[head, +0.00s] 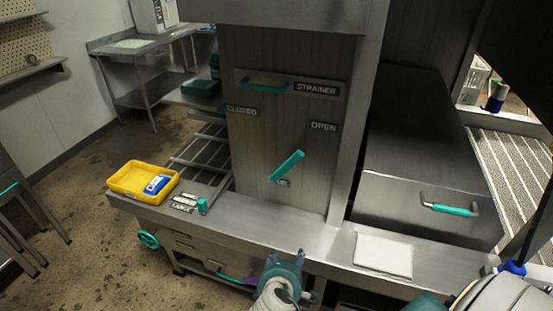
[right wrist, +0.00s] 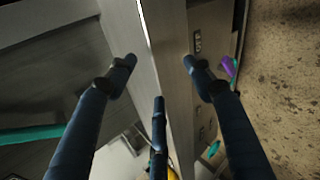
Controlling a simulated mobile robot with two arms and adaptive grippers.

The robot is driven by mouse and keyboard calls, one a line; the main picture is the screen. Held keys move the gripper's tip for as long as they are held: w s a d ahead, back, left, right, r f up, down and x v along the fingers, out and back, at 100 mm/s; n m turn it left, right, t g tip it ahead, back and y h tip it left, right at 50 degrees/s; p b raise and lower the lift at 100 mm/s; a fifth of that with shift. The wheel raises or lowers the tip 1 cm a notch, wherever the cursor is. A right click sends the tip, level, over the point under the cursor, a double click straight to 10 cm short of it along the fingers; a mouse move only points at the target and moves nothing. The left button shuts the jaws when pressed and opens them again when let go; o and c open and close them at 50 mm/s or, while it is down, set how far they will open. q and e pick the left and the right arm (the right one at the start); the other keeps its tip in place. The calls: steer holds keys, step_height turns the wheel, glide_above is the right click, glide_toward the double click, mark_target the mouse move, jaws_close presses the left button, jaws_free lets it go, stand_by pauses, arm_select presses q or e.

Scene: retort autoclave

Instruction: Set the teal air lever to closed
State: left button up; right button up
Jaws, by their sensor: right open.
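The teal air lever (head: 287,165) sits on the upright metal panel. Its handle slants up and to the right from its pivot, toward the OPEN label (head: 323,126). The CLOSED label (head: 242,111) is up and to the left of it. My right gripper (head: 285,262) is at the bottom middle of the head view, below and apart from the lever, by the bench's front edge. Its wrist hides much of it there. In the right wrist view its dark blue fingers (right wrist: 160,85) are spread with nothing held between them. My left gripper is not in view.
A teal strainer handle (head: 264,86) is above the lever. A yellow tray (head: 143,181) and a small teal-handled item (head: 202,205) are on the bench left. A white cloth (head: 383,255) lies right. A steel box with a teal handle (head: 449,209) stands at the right.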

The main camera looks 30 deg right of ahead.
steer(key=w+d+r+n+t+h, duration=0.2)
steer(key=w+r+n+h, duration=0.3)
steer(key=r, duration=0.7)
steer(key=n+t+h, duration=0.2)
glide_toward(291, 160)
steer(key=p+x, duration=0.3)
steer(key=x, duration=0.6)
steer(key=shift+w+d+r, duration=0.1)
steer(key=shift+d, duration=0.05)
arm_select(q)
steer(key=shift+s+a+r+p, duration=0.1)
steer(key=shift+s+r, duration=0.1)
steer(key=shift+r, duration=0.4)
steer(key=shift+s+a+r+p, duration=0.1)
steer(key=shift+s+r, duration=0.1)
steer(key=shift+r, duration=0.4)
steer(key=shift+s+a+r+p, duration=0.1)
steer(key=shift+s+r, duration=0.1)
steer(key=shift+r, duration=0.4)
arm_select(e)
steer(key=shift+w+d, duration=0.45)
steer(key=shift+d, duration=0.15)
steer(key=shift+c, duration=0.6)
jaws_close()
